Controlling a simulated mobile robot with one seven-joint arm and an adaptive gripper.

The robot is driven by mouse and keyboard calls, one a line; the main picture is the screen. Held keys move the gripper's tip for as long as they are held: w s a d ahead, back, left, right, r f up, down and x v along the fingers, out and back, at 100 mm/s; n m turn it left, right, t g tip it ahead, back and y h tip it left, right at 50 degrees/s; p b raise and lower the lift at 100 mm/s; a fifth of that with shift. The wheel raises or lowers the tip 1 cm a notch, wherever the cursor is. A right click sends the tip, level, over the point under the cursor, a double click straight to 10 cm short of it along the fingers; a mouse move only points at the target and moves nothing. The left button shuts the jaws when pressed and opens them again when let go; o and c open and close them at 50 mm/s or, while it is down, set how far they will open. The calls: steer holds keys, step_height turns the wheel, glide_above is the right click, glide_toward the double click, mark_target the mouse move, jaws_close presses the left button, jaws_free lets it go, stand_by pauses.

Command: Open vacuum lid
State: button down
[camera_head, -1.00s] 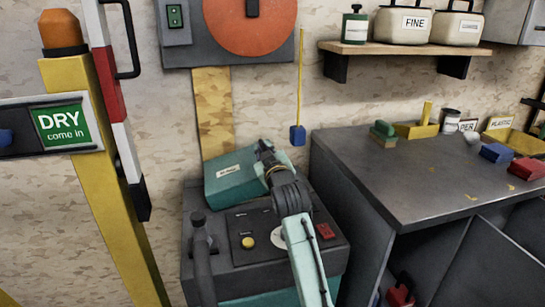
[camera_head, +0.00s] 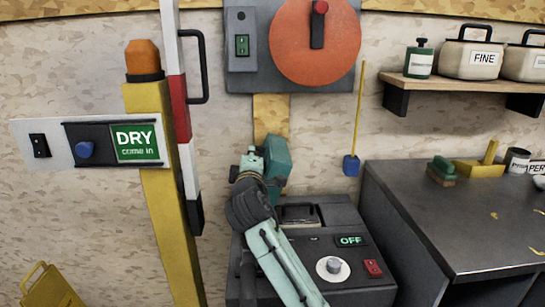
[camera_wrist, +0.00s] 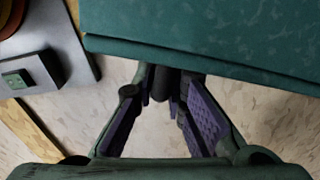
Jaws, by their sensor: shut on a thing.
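The vacuum's teal lid (camera_head: 277,160) stands raised at the back left of the dark grey vacuum body (camera_head: 300,285), seen nearly edge-on. In the wrist view the lid (camera_wrist: 215,35) fills the top right. My gripper (camera_head: 247,162) is at the lid's left side. In the wrist view my gripper's fingers (camera_wrist: 168,80) close around a dark bar, apparently the lid's handle, just below the lid edge. The bar is partly hidden by the fingers and lid. An opening (camera_head: 298,214) shows in the vacuum's top. The panel reads OFF (camera_head: 351,240), beside a white dial (camera_head: 332,268) and red switch (camera_head: 373,268).
A yellow post (camera_head: 172,215) with a striped pole and a DRY sign (camera_head: 136,142) stands left of my arm. An orange disc (camera_head: 315,40) hangs on the wall above. A dark workbench (camera_head: 460,210) stands close on the right, with a shelf (camera_head: 460,90) above.

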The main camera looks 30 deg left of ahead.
steer(key=s+a+f+n, duration=0.2)
steer(key=s+a+n, duration=0.2)
steer(key=a, duration=0.2)
steer(key=shift+s, duration=0.15)
steer(key=shift+a+f, duration=0.1)
steer(key=shift+f, duration=0.05)
steer(key=c, duration=1.7)
jaws_free()
steer(key=shift+o, duration=0.2)
steer(key=v, duration=1.2)
